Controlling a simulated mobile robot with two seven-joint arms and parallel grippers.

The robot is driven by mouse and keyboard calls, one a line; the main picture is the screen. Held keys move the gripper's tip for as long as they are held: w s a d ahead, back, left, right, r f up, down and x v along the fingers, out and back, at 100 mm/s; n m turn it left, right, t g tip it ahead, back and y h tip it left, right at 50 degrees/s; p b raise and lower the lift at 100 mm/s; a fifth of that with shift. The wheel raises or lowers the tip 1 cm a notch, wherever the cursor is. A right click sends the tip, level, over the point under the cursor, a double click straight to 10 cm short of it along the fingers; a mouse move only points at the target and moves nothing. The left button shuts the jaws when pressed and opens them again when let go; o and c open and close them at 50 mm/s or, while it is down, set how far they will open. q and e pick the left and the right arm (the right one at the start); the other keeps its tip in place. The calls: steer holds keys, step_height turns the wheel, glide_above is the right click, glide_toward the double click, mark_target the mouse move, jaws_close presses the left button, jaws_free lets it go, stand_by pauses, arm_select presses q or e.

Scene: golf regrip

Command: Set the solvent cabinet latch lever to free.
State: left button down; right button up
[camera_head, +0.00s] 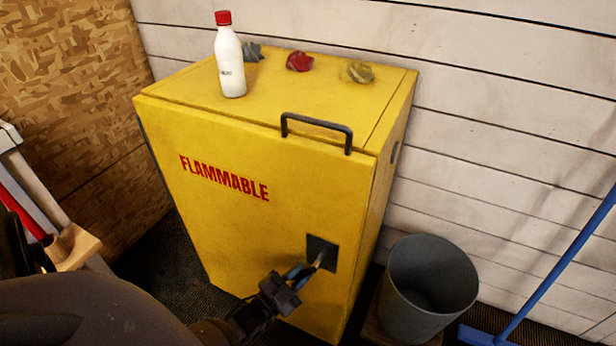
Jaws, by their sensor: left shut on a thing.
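The yellow solvent cabinet (230,235) stands in the middle of the view, its front marked FLAMMABLE in red. A dark square latch plate (328,246) sits low on the right of its front. The latch lever (319,260) shows as a short light piece at the plate, mostly hidden by my gripper. My left gripper (302,274) reaches up from the bottom and is shut on the latch lever at the plate. The lever's exact angle is hard to tell. A black handle (317,125) is at the cabinet's top front edge. My right gripper is not in view.
A white bottle with a red cap (230,62) and grey, red (300,61) and yellowish (357,72) crumpled rags are on the cabinet top. A grey bin (428,290) stands close at right, beside a blue broom (545,285). Walls stand behind and left.

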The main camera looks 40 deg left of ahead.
arm_select(q)
steer(key=shift+d+f+n+t, duration=0.25)
steer(key=shift+n+t, duration=0.05)
steer(key=shift+n, duration=0.4)
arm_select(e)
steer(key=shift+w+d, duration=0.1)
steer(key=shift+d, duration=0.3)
arm_select(q)
steer(key=shift+w, duration=0.1)
steer(key=c, duration=1.1)
jaws_free()
steer(key=v, duration=1)
steer(key=shift+s+d, duration=0.1)
steer(key=shift+s, duration=0.35)
